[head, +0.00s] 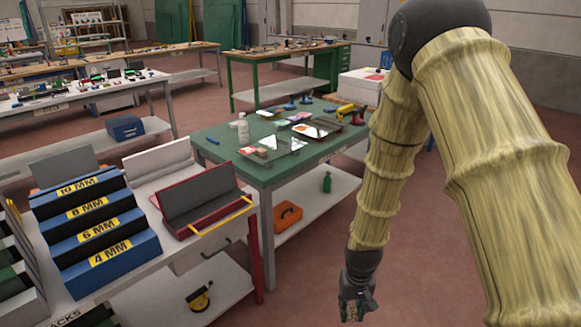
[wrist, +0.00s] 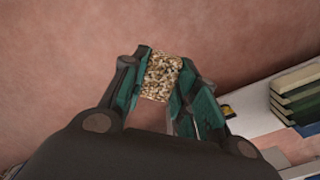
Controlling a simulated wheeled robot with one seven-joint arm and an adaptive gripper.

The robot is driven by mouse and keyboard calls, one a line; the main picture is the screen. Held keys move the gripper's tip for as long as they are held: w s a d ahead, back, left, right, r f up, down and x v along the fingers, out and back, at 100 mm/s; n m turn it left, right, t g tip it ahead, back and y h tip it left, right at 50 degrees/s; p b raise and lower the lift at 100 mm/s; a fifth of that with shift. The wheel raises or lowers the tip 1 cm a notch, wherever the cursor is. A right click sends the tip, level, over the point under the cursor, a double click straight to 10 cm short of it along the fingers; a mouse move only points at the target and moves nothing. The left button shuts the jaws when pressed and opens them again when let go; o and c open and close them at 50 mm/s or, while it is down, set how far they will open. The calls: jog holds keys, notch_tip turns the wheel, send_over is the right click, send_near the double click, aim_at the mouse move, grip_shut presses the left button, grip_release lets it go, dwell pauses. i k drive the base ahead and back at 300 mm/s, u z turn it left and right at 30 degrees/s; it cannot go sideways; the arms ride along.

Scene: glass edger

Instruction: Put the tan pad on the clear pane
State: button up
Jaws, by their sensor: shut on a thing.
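My gripper (wrist: 160,80) is shut on a speckled tan pad (wrist: 161,76), which sits between its two teal-lined fingers in the wrist view. In the head view my gripper (head: 355,303) hangs low over the red floor, right of and apart from the green table; the pad is too small to make out there. A clear pane (head: 284,146) seems to lie flat on the near part of the green table (head: 222,138); its outline is faint. Small blocks lie by its near left edge.
A tray (head: 318,128) with a shiny sheet, a white bottle (head: 243,130) and several small items share the green table. A rack of blue steps (head: 95,235) and a red-framed holder (head: 205,203) stand on the left bench. Open floor lies below my gripper.

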aim_at(287, 143)
jog(key=z, duration=0.75)
jog(key=i, duration=1.75)
jog(key=u, duration=1)
jog(key=i, duration=0.45)
jog(key=u, duration=0.6)
